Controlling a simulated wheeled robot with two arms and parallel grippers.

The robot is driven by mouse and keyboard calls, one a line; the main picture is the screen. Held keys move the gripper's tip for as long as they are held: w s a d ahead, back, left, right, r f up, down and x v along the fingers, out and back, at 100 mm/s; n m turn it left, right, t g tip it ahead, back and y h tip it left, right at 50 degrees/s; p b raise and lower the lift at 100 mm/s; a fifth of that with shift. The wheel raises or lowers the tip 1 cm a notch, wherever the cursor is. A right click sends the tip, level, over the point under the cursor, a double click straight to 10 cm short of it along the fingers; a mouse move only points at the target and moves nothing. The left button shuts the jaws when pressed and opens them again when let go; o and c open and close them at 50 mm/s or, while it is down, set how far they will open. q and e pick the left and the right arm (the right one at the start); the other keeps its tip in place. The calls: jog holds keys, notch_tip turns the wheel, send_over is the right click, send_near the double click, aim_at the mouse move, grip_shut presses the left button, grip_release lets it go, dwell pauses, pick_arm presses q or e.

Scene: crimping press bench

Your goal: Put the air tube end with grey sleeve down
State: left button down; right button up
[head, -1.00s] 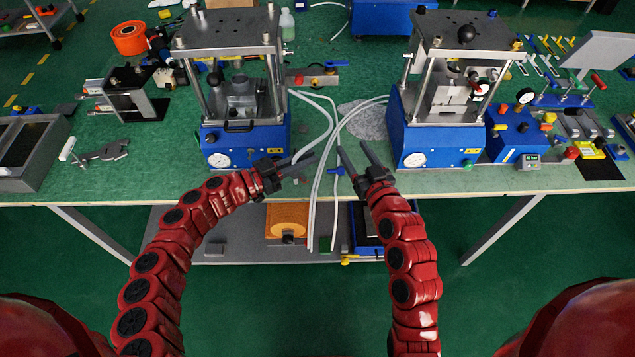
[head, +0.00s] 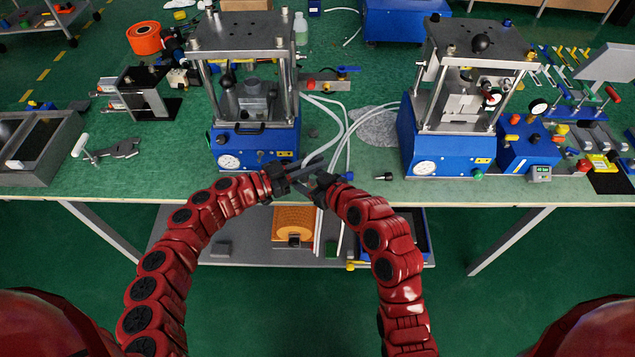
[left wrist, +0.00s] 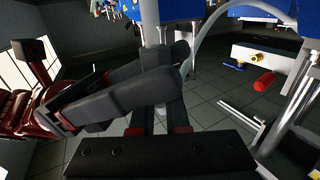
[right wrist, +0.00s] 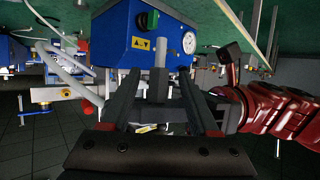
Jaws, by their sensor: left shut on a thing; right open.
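My left gripper (head: 312,163) is at the bench's front edge, before the left press, shut on a pale air tube. The tube (left wrist: 150,18) rises beyond the fingers in the left wrist view. My right gripper (head: 308,176) is close beside the left one, and its dark fingers cross the left wrist view. In the right wrist view its fingers (right wrist: 158,90) stand apart, with a grey cylindrical piece (right wrist: 158,84), seemingly the grey sleeve, between them. I cannot tell if they touch it. The sleeve is hidden by the grippers in the head view.
Pale tubes (head: 343,143) curve over the green bench (head: 300,188) and hang past its front edge. The left press (head: 240,135) and right press (head: 408,140) flank them. A small black-and-white fitting (head: 383,177) lies on the bench to the right.

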jog(key=shift+x, duration=1.8)
jog(key=shift+r, duration=0.1)
grip_shut()
pick_arm(q)
jog(key=c, duration=0.8)
grip_release()
jog(key=shift+c, duration=0.2)
jog(key=shift+s, duration=0.1)
